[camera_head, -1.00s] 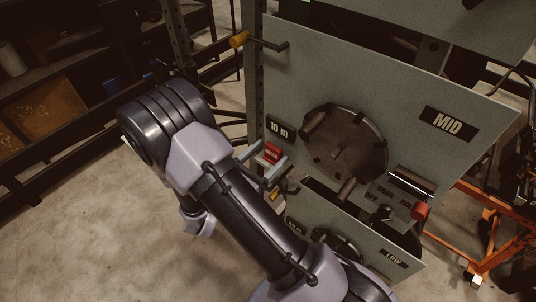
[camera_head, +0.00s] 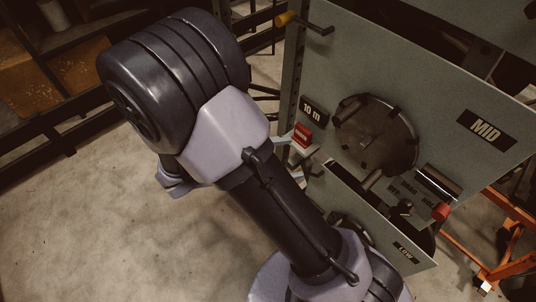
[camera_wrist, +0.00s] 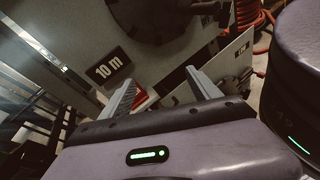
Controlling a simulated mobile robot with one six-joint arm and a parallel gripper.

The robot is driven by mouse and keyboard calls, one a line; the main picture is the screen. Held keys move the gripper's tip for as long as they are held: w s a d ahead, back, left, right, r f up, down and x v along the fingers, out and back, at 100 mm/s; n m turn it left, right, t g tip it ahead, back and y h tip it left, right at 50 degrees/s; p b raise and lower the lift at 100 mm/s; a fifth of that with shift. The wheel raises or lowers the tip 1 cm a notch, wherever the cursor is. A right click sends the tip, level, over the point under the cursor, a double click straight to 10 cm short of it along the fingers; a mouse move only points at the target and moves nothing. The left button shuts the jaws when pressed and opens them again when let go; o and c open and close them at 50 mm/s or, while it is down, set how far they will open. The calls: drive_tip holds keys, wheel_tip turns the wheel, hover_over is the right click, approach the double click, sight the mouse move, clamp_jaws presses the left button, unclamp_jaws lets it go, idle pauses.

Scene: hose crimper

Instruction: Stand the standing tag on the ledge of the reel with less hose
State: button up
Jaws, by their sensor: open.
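A small red tag (camera_head: 302,134) with a pale label stands at the left edge of the MID reel panel (camera_head: 440,95), just below the "10 m" plate (camera_head: 312,108). In the wrist view the red tag (camera_wrist: 141,98) shows partly, close to the left finger. My gripper (camera_wrist: 160,78) is open, with its two grey fingers pointing toward the panel and apart. The tag appears between them in the picture, but I cannot tell the depth. In the head view my arm hides most of the gripper. The ledge under the tag is barely visible.
The round MID reel hub (camera_head: 375,135) has knobs sticking out. A LOW panel (camera_head: 395,245) lies below, partly behind my arm. A yellow-ended handle (camera_head: 287,19) juts out at upper left, and a red knob (camera_head: 441,211) at right. Open floor lies at left.

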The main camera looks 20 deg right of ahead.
drive_tip(key=s+a+r+m+g+y, duration=0.1)
drive_tip(key=s+a+r+m+y, duration=0.2)
drive_tip(key=s+r+m+y, duration=0.55)
drive_tip(key=a+r+m+t+y, duration=0.5)
drive_tip(key=r+m+t+y, duration=0.1)
drive_tip(key=m, duration=0.4)
drive_tip(key=shift+a+m+t+y, duration=0.3)
drive_tip(key=shift+t+y, duration=0.2)
drive_tip(key=shift+y, duration=0.65)
